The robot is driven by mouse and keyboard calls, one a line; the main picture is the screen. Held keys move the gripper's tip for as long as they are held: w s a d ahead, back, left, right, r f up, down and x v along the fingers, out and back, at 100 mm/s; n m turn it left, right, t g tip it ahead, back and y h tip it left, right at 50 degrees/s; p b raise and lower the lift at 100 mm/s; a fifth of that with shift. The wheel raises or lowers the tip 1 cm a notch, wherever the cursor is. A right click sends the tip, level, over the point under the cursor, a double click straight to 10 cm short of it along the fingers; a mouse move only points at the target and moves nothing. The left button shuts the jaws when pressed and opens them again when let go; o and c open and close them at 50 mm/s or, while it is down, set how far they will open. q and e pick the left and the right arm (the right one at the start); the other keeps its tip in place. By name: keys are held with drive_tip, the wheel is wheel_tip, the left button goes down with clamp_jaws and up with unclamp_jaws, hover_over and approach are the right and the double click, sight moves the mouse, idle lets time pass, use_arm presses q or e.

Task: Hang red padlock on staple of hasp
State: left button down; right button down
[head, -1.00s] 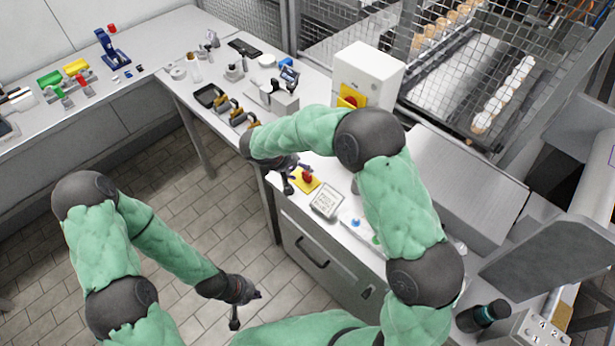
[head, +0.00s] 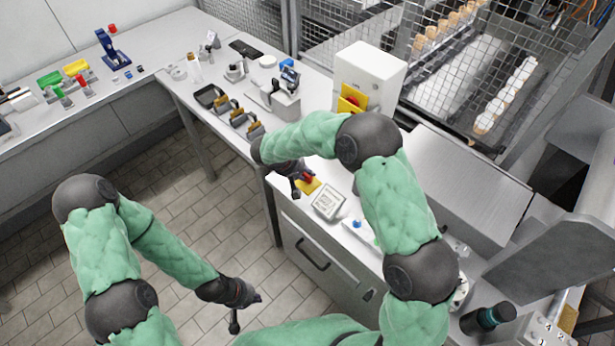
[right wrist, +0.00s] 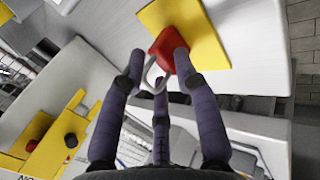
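A red padlock (right wrist: 166,50) with a pale shackle lies at a yellow square pad (right wrist: 205,30) in the right wrist view. In the head view the padlock (head: 309,178) is partly hidden by my right gripper (head: 299,186). In the right wrist view the right gripper (right wrist: 156,74) has its fingers spread around the padlock's shackle end. The right fingertip overlaps the red body; a gap shows on the left. My left gripper (head: 246,313) is open and empty over the floor. I cannot make out the hasp or its staple.
A white cabinet (head: 370,72) with a yellow plate and red knob (head: 352,95) stands behind the right arm. A tilted display box (head: 328,203) sits beside the pad. Several brass-coloured items (head: 238,118) line the bench's front edge. A mesh fence (head: 365,25) closes the back.

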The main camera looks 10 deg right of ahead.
idle(0.3)
